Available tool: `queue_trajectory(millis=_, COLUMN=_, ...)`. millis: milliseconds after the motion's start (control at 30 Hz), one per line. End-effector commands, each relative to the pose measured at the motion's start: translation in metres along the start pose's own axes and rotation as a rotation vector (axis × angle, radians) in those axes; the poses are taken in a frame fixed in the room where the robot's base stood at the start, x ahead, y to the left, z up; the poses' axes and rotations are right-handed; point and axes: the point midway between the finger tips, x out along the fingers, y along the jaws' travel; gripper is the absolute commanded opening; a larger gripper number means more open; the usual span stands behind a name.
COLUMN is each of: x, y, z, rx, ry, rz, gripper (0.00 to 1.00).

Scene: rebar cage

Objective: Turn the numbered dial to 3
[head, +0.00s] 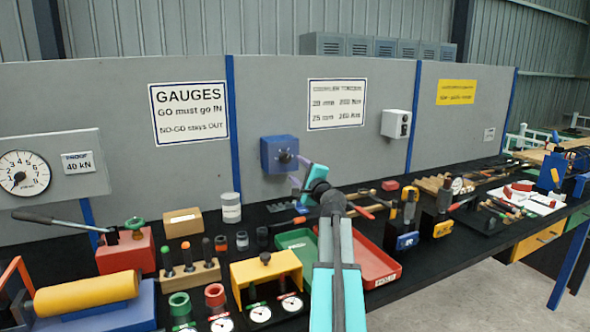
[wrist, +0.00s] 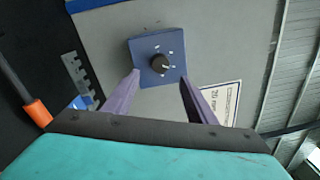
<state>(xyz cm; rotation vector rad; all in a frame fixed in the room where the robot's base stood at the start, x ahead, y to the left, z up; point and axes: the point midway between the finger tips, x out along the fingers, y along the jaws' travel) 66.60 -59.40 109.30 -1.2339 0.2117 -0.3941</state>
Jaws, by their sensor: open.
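The dial (wrist: 159,64) is a dark round knob on the face of a blue box fixed to the grey panel. Small pale marks ring the knob, too small to read as numbers. In the head view the blue box (head: 271,154) is left of the centre, its knob facing the bench front. My gripper (wrist: 158,85) is open, with its two purple fingers apart on either side of the lower part of the blue box in the wrist view. Nothing is between the fingers, and they appear short of the knob.
A black bench carries a green tray (head: 297,246), a red tray (head: 370,262), a yellow stand (head: 265,275) and a white can (head: 231,208) below the panel. A white socket box (head: 396,123) is on the panel to the right. The panel around the blue box is clear.

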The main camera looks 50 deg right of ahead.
Motion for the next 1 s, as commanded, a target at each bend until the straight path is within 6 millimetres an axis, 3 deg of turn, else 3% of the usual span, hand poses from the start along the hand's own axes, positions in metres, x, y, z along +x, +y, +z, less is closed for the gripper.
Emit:
queue_trajectory(millis=400, x=-0.04, y=0.001, z=0.0, rx=0.0, ry=0.0, rz=0.0, gripper=0.51)
queue_trajectory(millis=1000, x=-0.044, y=0.0, z=0.0, rx=0.0, ry=0.0, rz=0.0, gripper=0.51)
